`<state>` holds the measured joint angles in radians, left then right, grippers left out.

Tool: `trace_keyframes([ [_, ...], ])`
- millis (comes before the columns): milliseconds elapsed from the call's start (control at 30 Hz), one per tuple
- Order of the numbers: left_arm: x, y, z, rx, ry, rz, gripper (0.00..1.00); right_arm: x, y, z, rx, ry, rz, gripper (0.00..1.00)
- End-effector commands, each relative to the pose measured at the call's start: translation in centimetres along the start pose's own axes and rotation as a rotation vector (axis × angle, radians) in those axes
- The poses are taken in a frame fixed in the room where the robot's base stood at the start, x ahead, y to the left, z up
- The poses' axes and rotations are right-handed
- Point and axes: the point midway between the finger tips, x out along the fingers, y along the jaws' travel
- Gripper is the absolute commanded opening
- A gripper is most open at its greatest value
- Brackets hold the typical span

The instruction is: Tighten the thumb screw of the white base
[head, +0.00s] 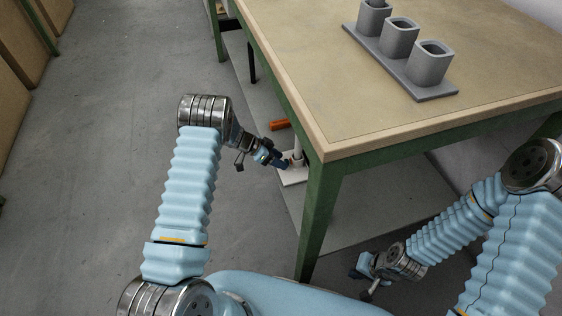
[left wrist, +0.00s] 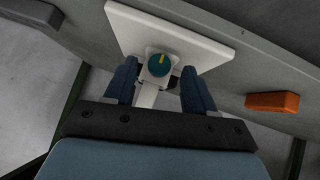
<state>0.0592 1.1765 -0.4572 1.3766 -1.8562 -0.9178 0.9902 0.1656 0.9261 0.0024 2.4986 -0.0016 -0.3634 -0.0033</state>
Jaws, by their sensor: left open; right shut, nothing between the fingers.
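The white base (head: 293,177) sits low beneath the table, beside the green leg. In the left wrist view the white base (left wrist: 205,48) is a square plate with a raised white block. A round teal thumb screw (left wrist: 159,65) with a yellow mark is on that block. My left gripper (head: 280,161) reaches in at the base; in the left wrist view its blue fingers (left wrist: 158,82) are open, one on each side of the screw, apart from it. My right gripper (head: 366,277) is low at the right, shut and empty, away from the base.
The table (head: 400,135) with green legs stands over the base. A grey holder with three cups (head: 428,65) is on its top. An orange block (head: 279,124) lies near the base; it also shows in the left wrist view (left wrist: 272,103).

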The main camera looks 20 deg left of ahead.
Motion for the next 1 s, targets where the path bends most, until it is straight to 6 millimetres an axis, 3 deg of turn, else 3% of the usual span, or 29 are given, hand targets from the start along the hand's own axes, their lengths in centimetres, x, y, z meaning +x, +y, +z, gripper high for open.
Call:
trace_keyframes([
  [133, 1.29, 0.01, -0.02, 0.001, 0.000, 0.000, 0.55, 0.11, 0.09, -0.03, 0.001, 0.001, 0.001, 0.00],
  [433, 1.50, 0.00, -0.05, 0.000, 0.001, -0.001, 0.55, 0.11, 0.11, -0.04, 0.001, 0.001, 0.001, 0.00],
  [800, 1.47, 0.00, -0.03, 0.000, 0.001, -0.001, 0.00, 0.11, 0.10, -0.03, 0.001, 0.001, 0.001, 0.00],
  [1000, 1.40, 0.12, -0.13, 0.032, 0.005, -0.037, 0.00, -0.11, -0.02, 0.00, 0.000, 0.000, 0.000, 0.00],
])
